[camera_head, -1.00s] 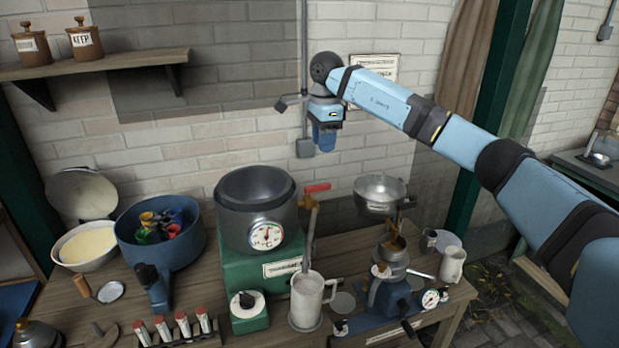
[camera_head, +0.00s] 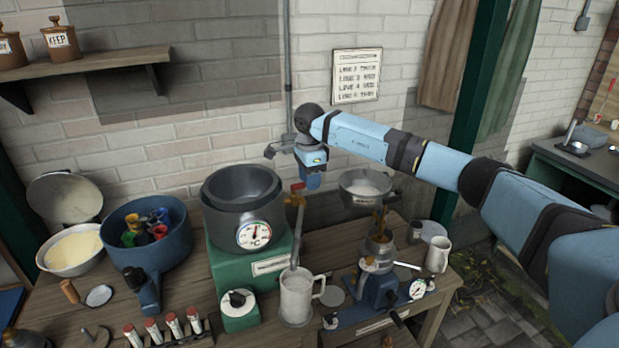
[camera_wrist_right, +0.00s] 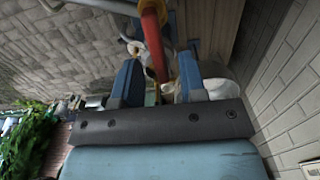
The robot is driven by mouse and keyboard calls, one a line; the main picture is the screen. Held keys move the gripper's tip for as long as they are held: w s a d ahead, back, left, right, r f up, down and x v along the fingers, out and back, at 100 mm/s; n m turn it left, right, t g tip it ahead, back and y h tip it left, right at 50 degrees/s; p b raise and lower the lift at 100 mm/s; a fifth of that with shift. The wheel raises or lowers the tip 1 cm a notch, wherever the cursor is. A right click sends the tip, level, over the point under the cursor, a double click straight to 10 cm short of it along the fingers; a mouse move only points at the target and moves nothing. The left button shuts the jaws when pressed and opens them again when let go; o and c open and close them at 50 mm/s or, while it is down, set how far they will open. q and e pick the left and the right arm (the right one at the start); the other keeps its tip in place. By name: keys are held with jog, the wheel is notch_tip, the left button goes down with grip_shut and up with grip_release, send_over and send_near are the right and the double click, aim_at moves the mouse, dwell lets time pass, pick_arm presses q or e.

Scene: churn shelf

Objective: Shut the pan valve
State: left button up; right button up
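The pan valve's red handle (camera_head: 298,187) sits at the right side of the dark grey pan (camera_head: 218,222), above a pipe that slants down toward a white mug (camera_head: 296,300). My right gripper (camera_head: 312,182) points down beside and partly over the handle. In the right wrist view the red handle (camera_wrist_right: 153,42) runs between the two blue fingers of that gripper (camera_wrist_right: 158,80). The fingers are apart, with gaps on both sides of the handle. Contact with the handle cannot be made out. The left gripper is not in view.
The pan, with a dial, stands on a green base (camera_head: 280,268). A metal bowl (camera_head: 358,190) stands right of the valve above a blue device. A blue pot (camera_head: 175,245) with coloured cups is to the left. The brick wall is close behind.

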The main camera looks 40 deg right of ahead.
jog(key=shift+f, duration=0.25)
jog(key=shift+c, duration=0.2)
grip_shut()
